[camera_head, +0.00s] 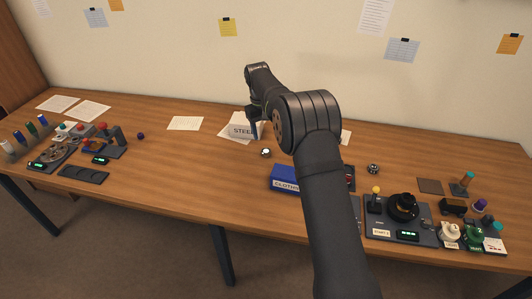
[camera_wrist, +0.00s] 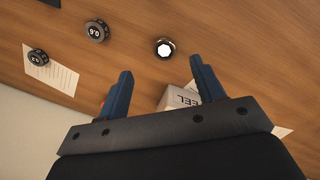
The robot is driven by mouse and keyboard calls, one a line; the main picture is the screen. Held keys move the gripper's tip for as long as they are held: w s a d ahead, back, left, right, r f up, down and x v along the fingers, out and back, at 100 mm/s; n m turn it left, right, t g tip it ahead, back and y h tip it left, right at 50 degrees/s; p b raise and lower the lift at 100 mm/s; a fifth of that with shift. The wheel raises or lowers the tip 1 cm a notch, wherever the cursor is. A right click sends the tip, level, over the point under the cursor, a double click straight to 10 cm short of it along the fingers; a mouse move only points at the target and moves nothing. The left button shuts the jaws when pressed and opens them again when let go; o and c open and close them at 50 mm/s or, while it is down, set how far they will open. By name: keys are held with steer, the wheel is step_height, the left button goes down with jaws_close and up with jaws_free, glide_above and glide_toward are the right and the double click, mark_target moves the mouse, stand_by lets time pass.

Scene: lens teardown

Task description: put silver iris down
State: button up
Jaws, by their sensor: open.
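A small round part with a silver-white centre and dark rim, which looks like the silver iris (camera_wrist: 165,48), lies flat on the wooden table. It also shows in the head view (camera_head: 266,152), in front of the box marked STEEL. My gripper (camera_wrist: 163,76) is open with its two blue fingers spread and nothing held between them. In the wrist view the iris lies just past the fingertips, apart from both. In the head view my arm hides much of the gripper.
The white STEEL box (camera_head: 240,132) stands close to the gripper; it also shows behind the fingers in the wrist view (camera_wrist: 178,98). A blue box (camera_head: 285,180) marked CLOTH is nearby. Two dark round parts (camera_wrist: 97,31) (camera_wrist: 38,57) lie to the left in the wrist view.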

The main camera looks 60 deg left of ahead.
mark_target(265, 152)
steer(key=s+d+f+n+t, duration=0.1)
steer(key=s+n+t, duration=0.1)
steer(key=n, duration=0.1)
steer(key=s+d+f+n+t+h, duration=0.1)
steer(key=s+f+n+t, duration=0.1)
steer(key=n, duration=0.1)
steer(key=s+d+f+n+t, duration=0.1)
steer(key=s+f+n+t, duration=0.1)
steer(key=n, duration=0.1)
steer(key=shift+s+d+t, duration=0.2)
steer(key=shift+s+t, duration=0.1)
steer(key=shift+t, duration=0.1)
steer(key=s+n+t+y, duration=0.1)
steer(key=s+n, duration=0.2)
steer(key=n, duration=0.1)
steer(key=s+n+t+y, duration=0.2)
steer(key=s+n, duration=0.1)
steer(key=n, duration=0.2)
steer(key=s+n+t+y, duration=0.1)
steer(key=s+n+t, duration=0.1)
steer(key=s+n, duration=0.1)
steer(key=shift+a+f+n+y, duration=0.2)
steer(key=shift+n+y, duration=0.2)
steer(key=shift+n, duration=0.3)
steer(key=shift+w+f, duration=0.1)
steer(key=shift+w, duration=0.05)
steer(key=x, duration=1.6)
steer(key=shift+w+a, duration=0.25)
steer(key=shift+w, duration=0.2)
steer(key=c, duration=1.1)
